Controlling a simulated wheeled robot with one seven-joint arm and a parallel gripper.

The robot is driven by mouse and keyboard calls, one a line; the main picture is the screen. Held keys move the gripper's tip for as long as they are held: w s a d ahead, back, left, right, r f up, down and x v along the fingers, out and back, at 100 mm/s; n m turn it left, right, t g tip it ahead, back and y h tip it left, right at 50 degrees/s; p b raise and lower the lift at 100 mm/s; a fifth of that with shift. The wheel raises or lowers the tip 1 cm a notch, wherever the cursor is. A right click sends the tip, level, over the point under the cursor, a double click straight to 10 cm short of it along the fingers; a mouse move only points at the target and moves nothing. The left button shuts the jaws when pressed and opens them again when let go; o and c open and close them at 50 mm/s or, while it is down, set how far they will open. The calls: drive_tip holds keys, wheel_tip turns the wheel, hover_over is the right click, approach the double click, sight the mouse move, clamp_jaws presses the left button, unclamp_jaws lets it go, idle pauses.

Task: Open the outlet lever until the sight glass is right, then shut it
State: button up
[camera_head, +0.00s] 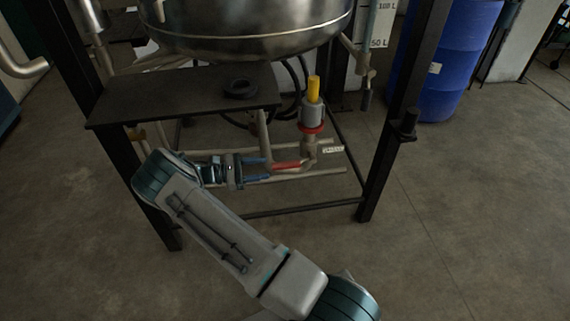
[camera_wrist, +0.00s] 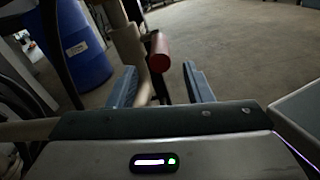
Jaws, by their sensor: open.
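The outlet lever has a red grip (camera_head: 286,165) and sits low on the pipework under the steel vessel. In the wrist view the red grip (camera_wrist: 158,52) shows between and beyond my two blue fingers. My gripper (camera_head: 264,169) is open, just left of the lever in the head view, its fingers pointing at it. The fingers (camera_wrist: 160,70) look apart from the grip; contact cannot be told. What seems to be the sight glass (camera_head: 371,25) stands upright at the top right, beside a white scale marked 100 L and 50 L. Its liquid level cannot be made out.
The vessel (camera_head: 250,35) hangs above in a dark frame, whose leg (camera_head: 385,165) stands right of the lever. A dark shelf (camera_head: 185,95) lies above my gripper. A yellow-topped fitting (camera_head: 313,90) rises near the lever. A blue drum (camera_head: 455,60) stands behind. Floor right is clear.

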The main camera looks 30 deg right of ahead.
sight(298, 163)
drive_tip(key=x, duration=0.9)
drive_tip(key=shift+b, duration=0.3)
